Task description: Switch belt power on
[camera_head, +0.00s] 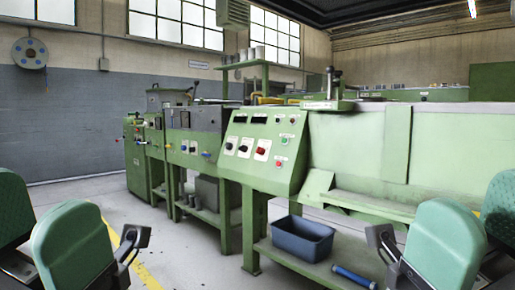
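The green sloped control panel (240,169) stands at the middle of the head view, on the front of a green machine. Small dark displays line its top edge. Below them are rotary knobs on white plates, and the rightmost one is a larger red knob (262,150). A green button (284,141) and a red button (279,163) sit at the panel's right side. I cannot read the labels. My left gripper (134,240) is low at the left, and my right gripper (382,240) is low at the right. Both are apart from the panel; their fingers are unclear.
A blue bin (302,238) and a blue cylinder (353,276) lie on the low shelf under the panel. More green machines with grey boxes (192,128) stand to the left. A yellow line (148,278) marks the floor. Open floor lies between me and the machine.

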